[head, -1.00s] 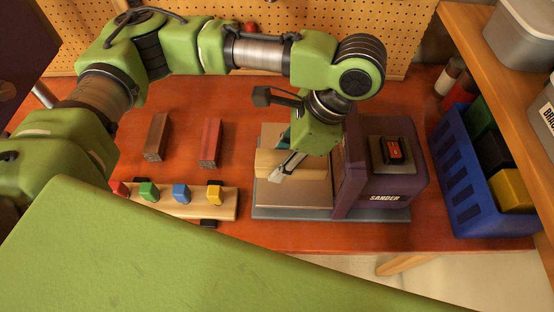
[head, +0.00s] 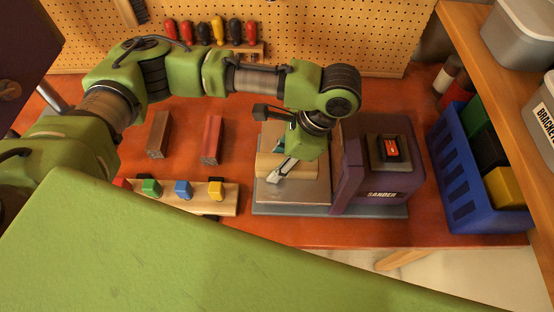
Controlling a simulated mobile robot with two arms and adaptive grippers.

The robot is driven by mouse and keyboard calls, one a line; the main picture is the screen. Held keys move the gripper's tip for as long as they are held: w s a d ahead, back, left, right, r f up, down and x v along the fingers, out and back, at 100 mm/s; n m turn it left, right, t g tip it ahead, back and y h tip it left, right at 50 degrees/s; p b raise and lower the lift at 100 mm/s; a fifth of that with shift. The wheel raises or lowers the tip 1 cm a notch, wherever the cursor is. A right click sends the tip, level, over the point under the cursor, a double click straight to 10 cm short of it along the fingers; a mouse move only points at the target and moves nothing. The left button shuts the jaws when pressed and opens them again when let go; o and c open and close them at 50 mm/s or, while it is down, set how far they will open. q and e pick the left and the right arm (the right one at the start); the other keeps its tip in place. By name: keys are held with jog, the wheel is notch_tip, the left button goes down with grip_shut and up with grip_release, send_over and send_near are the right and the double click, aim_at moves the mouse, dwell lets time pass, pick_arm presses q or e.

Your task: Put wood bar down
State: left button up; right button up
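A light wood bar (head: 265,166) is over the pale work plate (head: 300,197) of the purple sander (head: 375,168). My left gripper (head: 284,168) points down at the bar, with one silver finger across its near side. It looks shut on the bar; the far finger is mostly hidden. The bar lies level, very close to the plate; I cannot tell whether it touches. My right gripper is not in view.
Two dark bars, one brown (head: 158,134) and one red (head: 212,139), lie on the bench. A wooden rack (head: 205,204) with coloured blocks stands in front. A blue crate (head: 462,190) is at right. Screwdrivers (head: 218,31) hang on the pegboard.

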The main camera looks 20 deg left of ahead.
pick_arm(q)
jog(key=shift+o, duration=1)
jog(key=shift+r, duration=0.1)
jog(key=shift+d+r, duration=0.15)
jog(key=shift+r, duration=0.15)
jog(key=b+v, duration=0.2)
jog(key=v, duration=0.9)
jog(key=shift+r, duration=0.25)
jog(key=shift+w, duration=0.1)
